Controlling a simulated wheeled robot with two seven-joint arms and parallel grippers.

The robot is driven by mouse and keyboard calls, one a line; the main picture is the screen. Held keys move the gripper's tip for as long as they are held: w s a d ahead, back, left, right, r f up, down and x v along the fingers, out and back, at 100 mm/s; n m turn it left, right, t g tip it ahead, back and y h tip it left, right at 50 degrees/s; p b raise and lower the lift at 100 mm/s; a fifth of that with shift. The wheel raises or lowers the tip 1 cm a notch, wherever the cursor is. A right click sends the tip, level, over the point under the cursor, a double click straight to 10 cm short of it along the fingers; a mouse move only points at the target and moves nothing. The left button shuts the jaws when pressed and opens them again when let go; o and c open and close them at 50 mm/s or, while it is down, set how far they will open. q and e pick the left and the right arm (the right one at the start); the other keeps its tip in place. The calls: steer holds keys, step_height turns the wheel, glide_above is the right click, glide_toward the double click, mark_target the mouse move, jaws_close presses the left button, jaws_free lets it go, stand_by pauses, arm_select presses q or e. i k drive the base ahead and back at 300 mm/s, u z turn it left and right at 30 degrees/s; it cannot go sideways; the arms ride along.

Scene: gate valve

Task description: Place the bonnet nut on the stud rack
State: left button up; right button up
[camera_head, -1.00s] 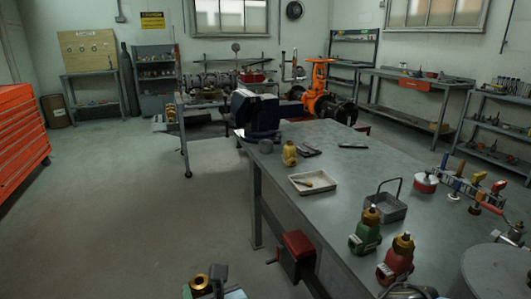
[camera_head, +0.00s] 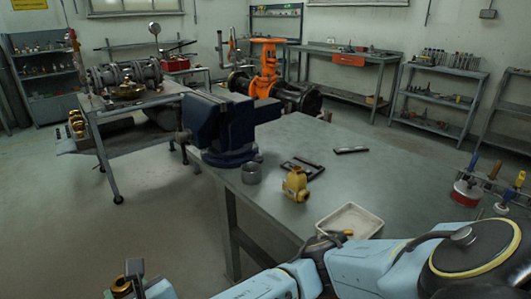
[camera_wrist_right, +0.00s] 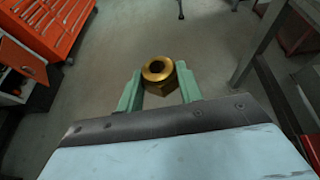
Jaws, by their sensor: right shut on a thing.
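The bonnet nut (camera_wrist_right: 155,71) is a brass hexagonal ring with a round hole. In the right wrist view it sits between the two green fingers of my right gripper (camera_wrist_right: 158,88), which is shut on it. The nut also shows at the lower left of the head view (camera_head: 121,287), with the gripper (camera_head: 130,281) partly cut off by the frame edge. They are over the floor, left of the workbench. I cannot tell for sure which fixture is the stud rack; a cart (camera_head: 141,103) at left carries grey flanged parts. My left gripper is not in view.
A blue vise (camera_head: 215,122) stands at the corner of the grey workbench (camera_head: 268,214). A yellow valve body (camera_head: 295,184), a grey cup (camera_head: 251,174) and a white tray (camera_head: 350,219) are on it. My right arm crosses its front. The floor at left is clear.

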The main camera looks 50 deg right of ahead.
mark_target(302, 165)
steer(key=i, duration=1.35)
steer(key=u, duration=1.3)
steer(key=i, duration=0.25)
steer(key=z, duration=3.6)
steer(key=i, duration=0.15)
